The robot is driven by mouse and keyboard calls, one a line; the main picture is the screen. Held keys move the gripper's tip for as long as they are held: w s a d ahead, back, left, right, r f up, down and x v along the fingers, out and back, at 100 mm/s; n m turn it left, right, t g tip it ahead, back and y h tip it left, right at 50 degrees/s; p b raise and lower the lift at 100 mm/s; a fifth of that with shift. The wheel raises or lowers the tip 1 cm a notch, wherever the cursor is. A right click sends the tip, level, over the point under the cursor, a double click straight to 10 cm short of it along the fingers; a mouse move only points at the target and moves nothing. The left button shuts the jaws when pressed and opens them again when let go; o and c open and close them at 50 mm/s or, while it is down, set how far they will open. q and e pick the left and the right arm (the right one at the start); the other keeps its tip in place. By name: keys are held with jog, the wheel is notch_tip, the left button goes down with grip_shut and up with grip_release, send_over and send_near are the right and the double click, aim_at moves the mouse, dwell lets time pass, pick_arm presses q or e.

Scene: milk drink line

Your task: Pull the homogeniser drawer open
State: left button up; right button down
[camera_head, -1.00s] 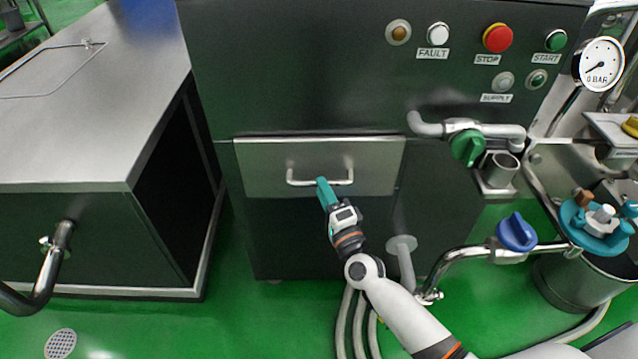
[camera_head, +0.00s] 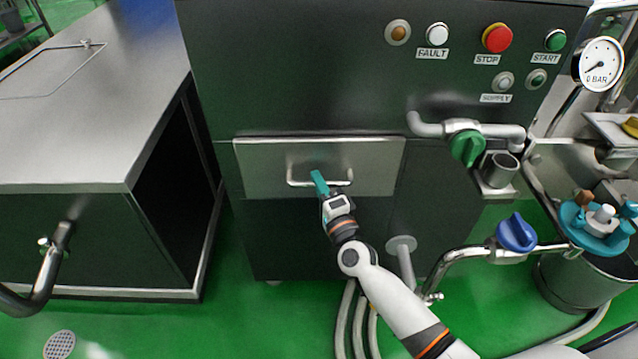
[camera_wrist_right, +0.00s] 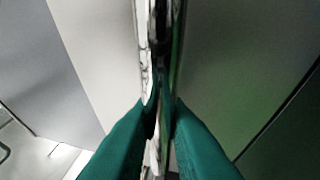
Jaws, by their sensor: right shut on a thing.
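The homogeniser drawer (camera_head: 370,165) is a flat steel front in the dark machine cabinet, and it looks closed, flush with the cabinet. Its bar handle (camera_head: 345,183) runs sideways across the middle of the front. My right gripper (camera_head: 317,178), with teal fingers, is at the handle's middle and is shut on it. In the right wrist view the teal fingers (camera_wrist_right: 158,115) close on the shiny handle bar (camera_wrist_right: 158,40), which runs up the picture. The fingers hide part of the handle. My left gripper is in neither view.
Above the drawer is a panel with a red stop button (camera_head: 497,38). A green-handled valve (camera_head: 467,148) and a blue-handled valve (camera_head: 516,232) stand to the right. A steel-topped bench (camera_head: 75,130) stands left. Hoses (camera_head: 343,325) run below my right arm.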

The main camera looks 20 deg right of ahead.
jog(key=shift+s, duration=0.1)
